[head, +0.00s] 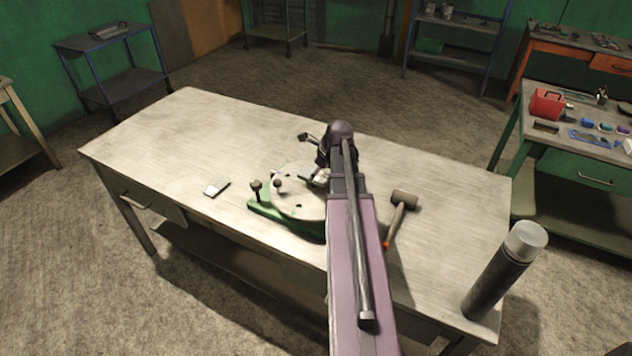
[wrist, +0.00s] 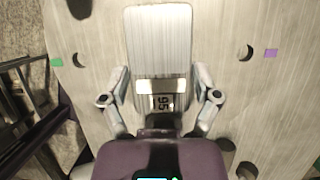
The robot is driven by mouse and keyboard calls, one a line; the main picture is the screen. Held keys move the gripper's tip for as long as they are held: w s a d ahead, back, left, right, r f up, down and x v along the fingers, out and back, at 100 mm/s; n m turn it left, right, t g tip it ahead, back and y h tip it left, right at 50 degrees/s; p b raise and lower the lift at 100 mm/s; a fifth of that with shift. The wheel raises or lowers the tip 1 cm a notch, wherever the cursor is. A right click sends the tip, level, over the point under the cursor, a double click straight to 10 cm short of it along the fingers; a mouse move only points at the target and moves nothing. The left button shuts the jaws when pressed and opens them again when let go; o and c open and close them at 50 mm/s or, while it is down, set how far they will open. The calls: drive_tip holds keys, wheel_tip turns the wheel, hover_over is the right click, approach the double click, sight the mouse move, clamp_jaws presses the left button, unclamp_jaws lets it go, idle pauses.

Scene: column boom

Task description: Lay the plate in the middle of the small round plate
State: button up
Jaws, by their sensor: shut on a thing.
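My gripper (wrist: 162,78) is shut on the plate (wrist: 160,42), a brushed-metal rectangle with a bright band and a "95" mark near my palm. One finger presses each long side, and the plate points away from my palm. Behind it the pale small round plate (wrist: 225,75) fills most of the wrist view, with several dark holes and a green and a purple mark. In the head view the round plate (head: 290,203) sits on a green base, partly hidden by my arm. My gripper (head: 320,175) is over its far right part. I cannot tell whether the plates touch.
The green base (head: 262,208) stands on a large bench (head: 150,135). A small light metal piece (head: 217,188) lies left of it. A mallet (head: 402,205) lies to the right, and a dark cylinder with a grey top (head: 503,270) is at the right front. The bench's left part is clear.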

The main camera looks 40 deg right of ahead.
sight(319, 176)
drive_tip(key=shift+f+b, duration=1.55)
drive_tip(key=shift+f, duration=0.15)
drive_tip(key=shift+f, duration=0.1)
drive_tip(key=o, duration=1.1)
drive_tip(key=shift+o, duration=0.2)
drive_tip(key=p+v, duration=0.4)
drive_tip(key=shift+r, duration=0.2)
drive_tip(key=p+v, duration=0.7)
drive_tip(key=v, duration=0.1)
